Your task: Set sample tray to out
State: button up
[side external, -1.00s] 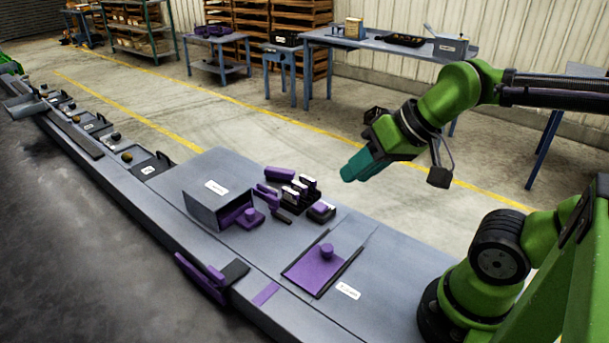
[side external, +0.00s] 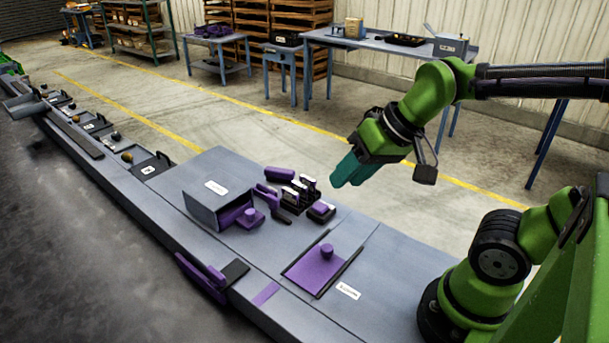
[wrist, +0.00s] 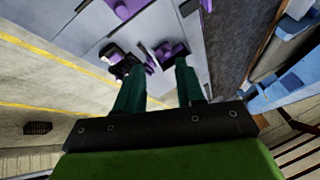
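A grey open-fronted box (side external: 205,211) stands on the grey bench, with a white label too small to read. A purple tray piece with a round knob (side external: 249,214) sits at its open front, partly inside; I take this as the sample tray. A flat purple plate (side external: 311,275) with its own knob lies between dark rails nearer my base. My gripper (side external: 342,183) is empty in the air, behind and to the right of the box, above the bench's far side. In the wrist view, its teal fingers (wrist: 160,64) stand apart, with purple parts beyond them.
Several small purple and black pieces (side external: 297,190) stand between the box and my gripper. A purple and black part (side external: 203,279) juts from the bench's front edge. The bench top around the plate is mostly clear. A blue-legged table (side external: 390,42) stands behind.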

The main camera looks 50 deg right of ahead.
jog(key=w+g, duration=0.3)
jog(key=w, duration=0.8)
jog(key=m+g+h, duration=0.2)
jog(key=m+g, duration=0.1)
jog(key=m, duration=0.2)
send_over(250, 211)
jog(key=shift+f, duration=1.9)
notch_tip(250, 211, down, 16)
jog(key=shift+f, duration=0.2)
grip_shut()
